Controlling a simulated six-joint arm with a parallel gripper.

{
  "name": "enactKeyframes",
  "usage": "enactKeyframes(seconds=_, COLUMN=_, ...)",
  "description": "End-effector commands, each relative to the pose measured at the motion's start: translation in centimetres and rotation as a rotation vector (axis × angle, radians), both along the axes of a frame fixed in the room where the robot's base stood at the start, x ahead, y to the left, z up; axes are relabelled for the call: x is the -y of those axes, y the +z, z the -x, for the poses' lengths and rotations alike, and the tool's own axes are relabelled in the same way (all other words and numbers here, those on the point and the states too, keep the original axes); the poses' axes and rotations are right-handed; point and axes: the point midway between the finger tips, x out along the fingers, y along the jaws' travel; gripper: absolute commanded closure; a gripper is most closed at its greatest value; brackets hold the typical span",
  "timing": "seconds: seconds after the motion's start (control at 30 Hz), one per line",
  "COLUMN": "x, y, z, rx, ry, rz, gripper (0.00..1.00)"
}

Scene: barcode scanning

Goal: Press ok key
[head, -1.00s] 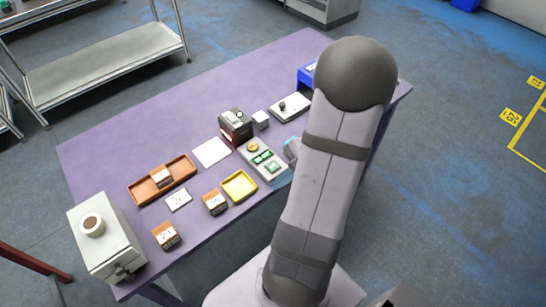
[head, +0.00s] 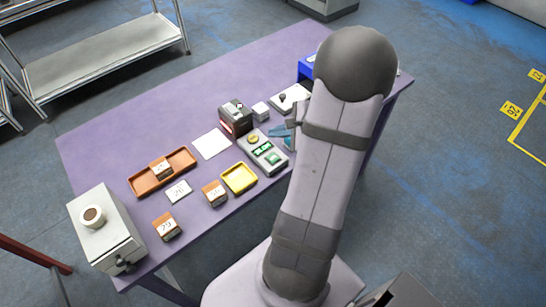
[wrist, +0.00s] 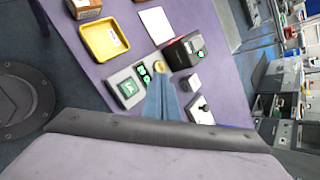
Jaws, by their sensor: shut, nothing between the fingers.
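A grey keypad box (head: 280,168) lies on the purple table. The key labels are too small to read. My gripper (head: 275,132) has blue fingers, shut and empty, beside the far right of the box. In the wrist view its fingertips (wrist: 160,78) appear near the yellow button; contact cannot be told.
A dark scanner-like device (head: 236,120) stands behind the box. A small grey block (head: 261,110) and a switch box (head: 287,99) are beyond. A yellow tray (head: 239,178), white sheet (head: 211,144), brown tray (head: 162,172) and small boxes (head: 214,193) lie left.

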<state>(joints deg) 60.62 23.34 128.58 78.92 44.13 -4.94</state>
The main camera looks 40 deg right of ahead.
Motion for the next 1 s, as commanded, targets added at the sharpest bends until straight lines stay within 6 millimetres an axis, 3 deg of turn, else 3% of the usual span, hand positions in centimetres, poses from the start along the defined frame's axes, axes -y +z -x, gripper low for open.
enactKeyframes(seconds=0.37, x=0.0, y=-1.7, z=0.0, rx=-0.001, ry=0.001, rz=0.000, gripper=1.00)
enactKeyframes(seconds=1.0, x=0.0, y=-8.4, z=0.0, rx=0.000, ry=0.001, rz=0.001, gripper=1.00)
